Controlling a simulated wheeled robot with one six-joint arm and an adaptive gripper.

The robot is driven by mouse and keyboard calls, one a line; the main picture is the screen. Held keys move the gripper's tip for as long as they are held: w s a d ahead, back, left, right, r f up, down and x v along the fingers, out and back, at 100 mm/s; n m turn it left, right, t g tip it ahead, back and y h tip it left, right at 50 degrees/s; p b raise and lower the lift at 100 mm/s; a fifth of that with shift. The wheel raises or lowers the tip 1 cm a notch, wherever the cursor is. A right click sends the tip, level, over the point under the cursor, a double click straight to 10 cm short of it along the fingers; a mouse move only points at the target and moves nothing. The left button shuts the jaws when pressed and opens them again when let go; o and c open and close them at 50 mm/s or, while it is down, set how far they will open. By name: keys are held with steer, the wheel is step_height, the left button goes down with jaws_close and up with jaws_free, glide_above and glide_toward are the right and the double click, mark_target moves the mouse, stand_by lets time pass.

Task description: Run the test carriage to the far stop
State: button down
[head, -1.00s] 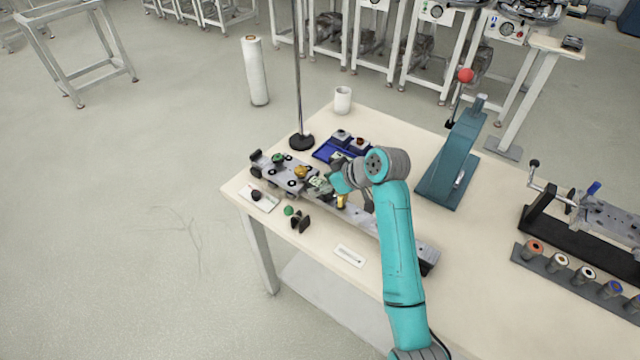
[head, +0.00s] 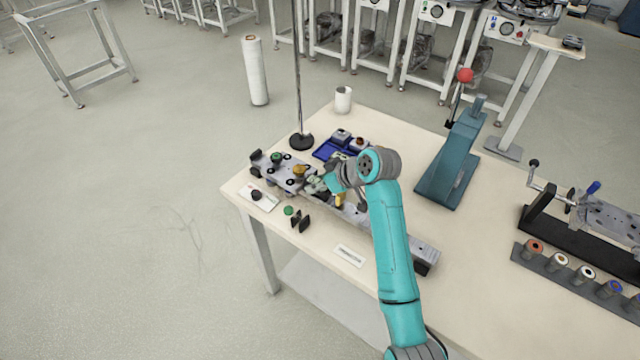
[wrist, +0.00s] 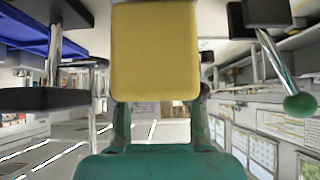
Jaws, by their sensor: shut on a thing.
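A grey metal track assembly (head: 418,251) lies diagonally across the table, with dark end pieces. At its left end are a green knob (head: 277,157) and an orange-yellow knob (head: 299,170). My gripper (head: 335,193) is low over the middle of the track. A yellow block (wrist: 155,50) fills the centre of the wrist view, with my fingers at its two sides; it also shows below my gripper in the head view. My gripper is shut on this block. Whether the block belongs to the test carriage I cannot tell. My arm hides part of the track.
A blue tray (head: 325,151) and a stand with a tall pole (head: 301,140) are behind the track. A teal press (head: 452,155) stands to the right.

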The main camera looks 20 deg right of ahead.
mark_target(305, 172)
steer(key=w+a, duration=0.2)
steer(key=w, duration=0.1)
steer(key=w+a, duration=0.1)
steer(key=w, duration=0.1)
steer(key=shift+a, duration=0.3)
steer(key=shift+r, duration=0.1)
steer(key=c, duration=0.7)
jaws_free()
steer(key=shift+a, duration=0.1)
steer(key=v, duration=1.2)
